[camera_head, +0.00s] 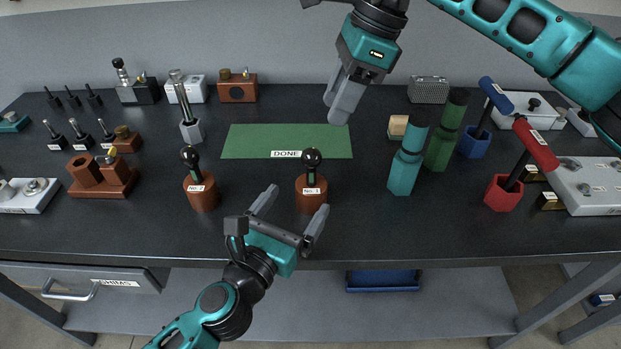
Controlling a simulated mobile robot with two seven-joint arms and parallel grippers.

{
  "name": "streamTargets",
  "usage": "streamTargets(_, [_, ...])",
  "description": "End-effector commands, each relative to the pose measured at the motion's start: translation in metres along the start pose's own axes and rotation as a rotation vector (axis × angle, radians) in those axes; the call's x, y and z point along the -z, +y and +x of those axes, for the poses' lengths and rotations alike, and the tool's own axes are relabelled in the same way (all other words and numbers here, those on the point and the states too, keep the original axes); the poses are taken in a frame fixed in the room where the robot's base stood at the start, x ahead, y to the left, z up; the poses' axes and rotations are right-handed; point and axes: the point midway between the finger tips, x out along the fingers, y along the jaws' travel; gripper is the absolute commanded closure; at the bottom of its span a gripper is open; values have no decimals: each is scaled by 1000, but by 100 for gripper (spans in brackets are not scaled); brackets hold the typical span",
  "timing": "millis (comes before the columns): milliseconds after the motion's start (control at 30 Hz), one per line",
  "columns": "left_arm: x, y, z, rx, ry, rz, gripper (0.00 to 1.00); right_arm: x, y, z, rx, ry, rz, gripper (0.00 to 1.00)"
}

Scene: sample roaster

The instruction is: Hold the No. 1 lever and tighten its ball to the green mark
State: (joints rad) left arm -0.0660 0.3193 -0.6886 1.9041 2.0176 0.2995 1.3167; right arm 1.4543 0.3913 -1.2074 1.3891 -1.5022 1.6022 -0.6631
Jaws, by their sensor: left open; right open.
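The No. 1 lever (312,195) has a round brown base with a white label, and a dark stem topped by a black ball (312,157). A small green mark (311,177) shows on the stem below the ball. My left gripper (296,200) is open in front of the lever. Its two fingers point towards the base, one at its left and one near its lower right; I cannot tell whether they touch. My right gripper (335,112) is open and empty, above and behind the lever, pointing down.
A similar lever (201,193) stands to the left. A green mat (245,141) marked DONE lies behind and is empty. Teal and green cylinders (404,174) stand to the right, beside red and blue holders (503,193). Blocks and small tools crowd the left side of the table.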

Motion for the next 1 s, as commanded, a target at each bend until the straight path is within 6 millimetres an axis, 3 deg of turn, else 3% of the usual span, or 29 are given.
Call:
streamTargets(200, [-2, 0, 44, 0, -3, 2, 8, 0, 0, 0, 0, 0, 0, 57])
streamTargets(433, [-1, 0, 78, -1, -1, 2, 8, 0, 0, 0, 0, 0, 0, 57])
streamTargets(600, [-1, 0, 88, 0, -1, 2, 8, 0, 0, 0, 0, 0, 0, 57])
streamTargets(900, [0, 0, 90, 0, 0, 1, 8, 0, 0, 0, 0, 0, 0, 57])
streamTargets(1000, [0, 0, 90, 0, 0, 1, 17, 0, 0, 0, 0, 0, 0, 57])
